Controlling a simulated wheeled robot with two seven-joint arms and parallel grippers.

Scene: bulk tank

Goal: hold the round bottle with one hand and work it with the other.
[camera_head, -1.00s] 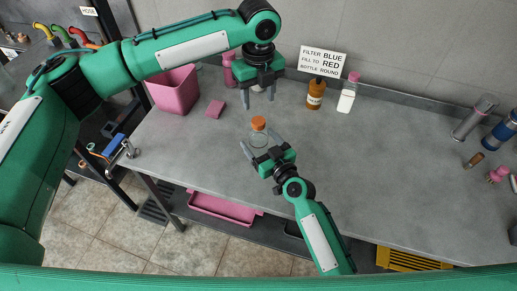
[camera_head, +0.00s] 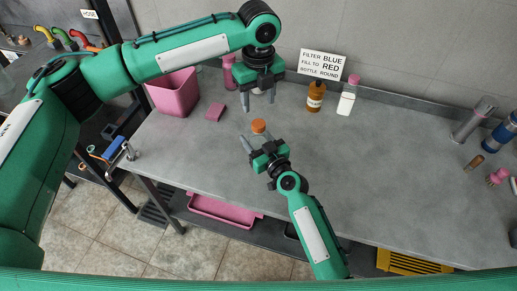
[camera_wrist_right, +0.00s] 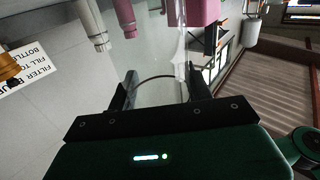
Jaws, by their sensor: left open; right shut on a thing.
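The round bottle, clear with an orange cap (camera_head: 259,126), stands upright on the grey counter. My right gripper (camera_head: 258,138) is shut on its body, which is mostly hidden by the jaws in the head view. In the right wrist view the clear bottle's curved edge (camera_wrist_right: 158,78) shows between the two fingers (camera_wrist_right: 160,92). My left gripper (camera_head: 258,102) is open, pointing down above and behind the orange cap, apart from it. A pale thing shows between its fingers, too hidden to tell what it is.
A pink bin (camera_head: 174,94), pink sponge (camera_head: 215,111) and pink bottle (camera_head: 229,75) stand at the back left. A brown bottle (camera_head: 315,98) and a white pink-capped bottle (camera_head: 347,98) stand under a sign (camera_head: 322,65). Cylinders (camera_head: 468,126) are far right. The counter's middle right is clear.

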